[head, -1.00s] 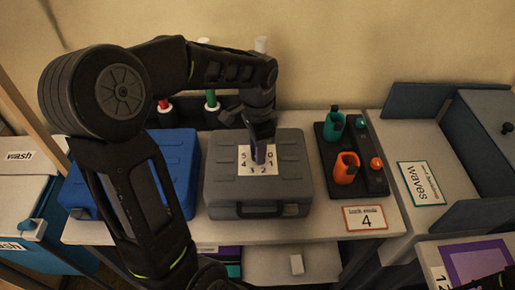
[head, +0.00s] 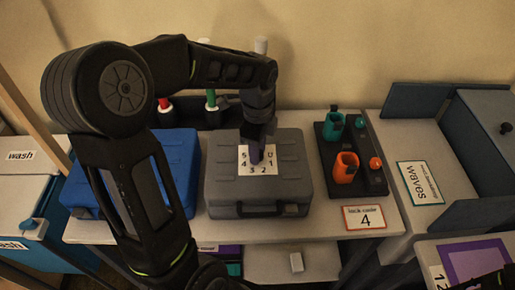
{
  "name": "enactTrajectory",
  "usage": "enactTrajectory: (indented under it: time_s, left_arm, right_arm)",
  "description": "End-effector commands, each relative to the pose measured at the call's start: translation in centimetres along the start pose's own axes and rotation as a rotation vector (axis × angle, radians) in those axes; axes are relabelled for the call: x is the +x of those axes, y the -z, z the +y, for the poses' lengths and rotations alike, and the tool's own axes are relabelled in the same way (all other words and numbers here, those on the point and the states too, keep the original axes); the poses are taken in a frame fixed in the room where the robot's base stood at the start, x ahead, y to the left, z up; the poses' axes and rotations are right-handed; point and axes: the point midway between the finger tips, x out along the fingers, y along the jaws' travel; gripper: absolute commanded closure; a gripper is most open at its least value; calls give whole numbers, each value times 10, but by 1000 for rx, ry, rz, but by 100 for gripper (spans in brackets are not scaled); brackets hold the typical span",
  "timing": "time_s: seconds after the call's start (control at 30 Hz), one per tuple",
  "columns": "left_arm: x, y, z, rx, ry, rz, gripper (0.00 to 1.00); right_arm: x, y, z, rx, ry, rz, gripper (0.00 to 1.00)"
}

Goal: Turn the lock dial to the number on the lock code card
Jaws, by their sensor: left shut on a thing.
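The lock dial is a small purple-grey knob (head: 256,154) in the middle of a white number plate (head: 245,165) on top of the grey case (head: 225,195). The plate shows 0, 1, 2, 3, 4 and 5 around the knob. My left gripper (head: 257,145) points down from above and is shut on the knob, hiding much of it and its pointer. The lock code card (head: 365,217) is orange-edged, reads 4 and stands at the table's front edge, right of the case. My right gripper is not in view.
A blue case (head: 178,165) lies left of the grey case, partly behind my left arm. A black tray (head: 355,180) with teal and orange cups is on the right. Red and green bottles stand behind.

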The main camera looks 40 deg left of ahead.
Motion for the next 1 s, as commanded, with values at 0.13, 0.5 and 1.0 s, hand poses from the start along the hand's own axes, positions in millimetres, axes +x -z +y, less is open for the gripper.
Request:
enactTrajectory:
  time_s: [0.13,0.5,1.0]
  left_arm:
    - [-1,0,-1,10,3,0,100]
    - [-1,0,-1,9,3,0,61]
    - [-3,0,0,8,2,0,48]
  right_arm:
    - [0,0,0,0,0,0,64]
    - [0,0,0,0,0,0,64]
    - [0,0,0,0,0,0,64]
